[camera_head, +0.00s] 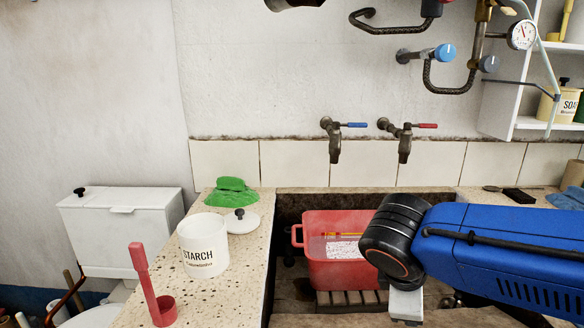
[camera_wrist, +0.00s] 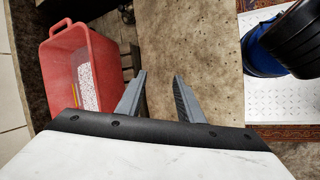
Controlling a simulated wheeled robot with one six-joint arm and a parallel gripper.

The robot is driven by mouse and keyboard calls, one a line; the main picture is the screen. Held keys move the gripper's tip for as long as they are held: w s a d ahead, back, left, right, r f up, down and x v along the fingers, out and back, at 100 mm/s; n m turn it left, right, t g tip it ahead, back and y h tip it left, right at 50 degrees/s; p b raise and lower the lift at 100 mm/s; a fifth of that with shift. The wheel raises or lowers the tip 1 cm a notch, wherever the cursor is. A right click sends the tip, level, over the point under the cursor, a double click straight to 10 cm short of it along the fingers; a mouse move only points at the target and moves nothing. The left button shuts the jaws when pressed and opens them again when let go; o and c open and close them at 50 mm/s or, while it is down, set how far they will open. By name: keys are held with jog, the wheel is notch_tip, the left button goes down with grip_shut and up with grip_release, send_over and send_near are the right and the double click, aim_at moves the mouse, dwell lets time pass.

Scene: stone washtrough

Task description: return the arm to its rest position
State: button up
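My blue and black arm (camera_head: 490,245) reaches in from the right in the head view, its wrist over the stone trough (camera_head: 268,270). In the head view the fingers of my gripper are hidden. In the wrist view my gripper (camera_wrist: 160,80) shows two grey fingers set apart with nothing between them, so it is open and empty. A red tub (camera_head: 330,262) stands in the trough, just left of my wrist. It also shows in the wrist view (camera_wrist: 95,55), to the left of the fingers and apart from them.
On the left ledge stand a white STARCH pot (camera_head: 203,250), its lid (camera_head: 240,222), a green cloth (camera_head: 231,192) and a red scoop (camera_head: 150,285). Two taps (camera_head: 404,145) project from the wall above the trough. Pipes (camera_head: 440,85) and a shelf (camera_head: 520,70) are at upper right.

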jog(key=s+d+m, duration=0.1)
jog(key=m, duration=0.1)
jog(key=s+d+f+m+y, duration=0.1)
jog(key=m, duration=0.1)
jog(key=s+d+f+m+y, duration=0.1)
jog(key=d+m, duration=0.1)
jog(key=shift+s+f+g, duration=0.1)
jog(key=shift+f+g, duration=0.15)
jog(key=shift+g, duration=0.15)
jog(key=m, duration=0.2)
jog(key=s+d+m+y, duration=0.1)
jog(key=shift+s+f+m, duration=0.15)
jog(key=shift+f+m, duration=0.25)
jog(key=m, duration=0.1)
jog(key=m+t, duration=0.1)
jog(key=d+m+y, duration=0.1)
jog(key=m, duration=0.1)
jog(key=shift+s+f+t, duration=0.15)
jog(key=shift+s+t, duration=0.15)
jog(key=shift+s, duration=0.1)
